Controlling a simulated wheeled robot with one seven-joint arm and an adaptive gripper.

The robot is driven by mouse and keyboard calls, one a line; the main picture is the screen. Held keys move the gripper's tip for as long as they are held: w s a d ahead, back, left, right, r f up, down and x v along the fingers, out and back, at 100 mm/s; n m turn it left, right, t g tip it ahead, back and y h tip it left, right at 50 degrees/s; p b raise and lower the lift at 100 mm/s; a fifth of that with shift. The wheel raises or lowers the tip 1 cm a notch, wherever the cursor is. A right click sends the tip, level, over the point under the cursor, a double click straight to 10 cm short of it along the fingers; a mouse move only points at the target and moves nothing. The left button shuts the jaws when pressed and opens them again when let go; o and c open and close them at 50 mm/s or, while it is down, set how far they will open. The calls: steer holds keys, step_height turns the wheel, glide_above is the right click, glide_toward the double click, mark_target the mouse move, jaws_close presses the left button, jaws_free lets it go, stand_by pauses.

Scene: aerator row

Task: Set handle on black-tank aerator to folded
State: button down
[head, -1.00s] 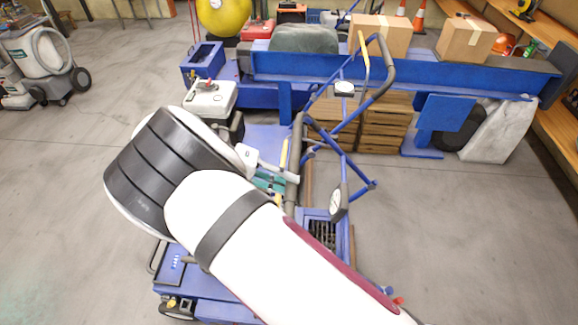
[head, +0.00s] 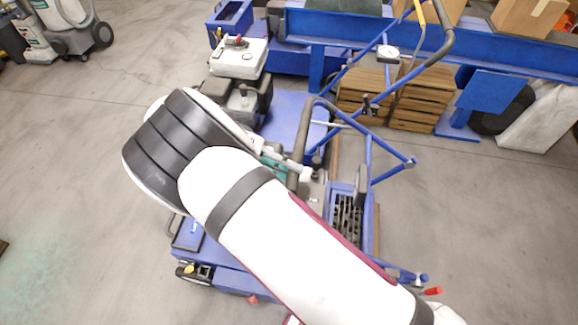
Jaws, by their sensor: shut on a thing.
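The near aerator, with a blue deck (head: 225,262), stands under my arm, which hides its engine and tank, so I cannot see the tank's colour. Its handle (head: 307,118) is a dark padded bar on blue tubes, raised above the deck and leaning. A dial seen nearly edge-on (head: 361,184) sits on this handle. My gripper (head: 291,166) is mostly hidden behind my wrist. The part of it that shows meets the dark bar at its left side, and it is shut on the handle.
Another aerator with a white tank (head: 239,57) stands close behind; its raised handle (head: 449,40) carries a dial (head: 388,53). Wooden crates (head: 424,108) and a blue beam (head: 500,62) close off the back. Grey floor is free to left and right.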

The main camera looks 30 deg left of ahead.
steer(key=shift+w+r, duration=0.1)
steer(key=shift+r, duration=0.05)
steer(key=c, duration=1.3)
jaws_free()
steer(key=shift+v, duration=5.95)
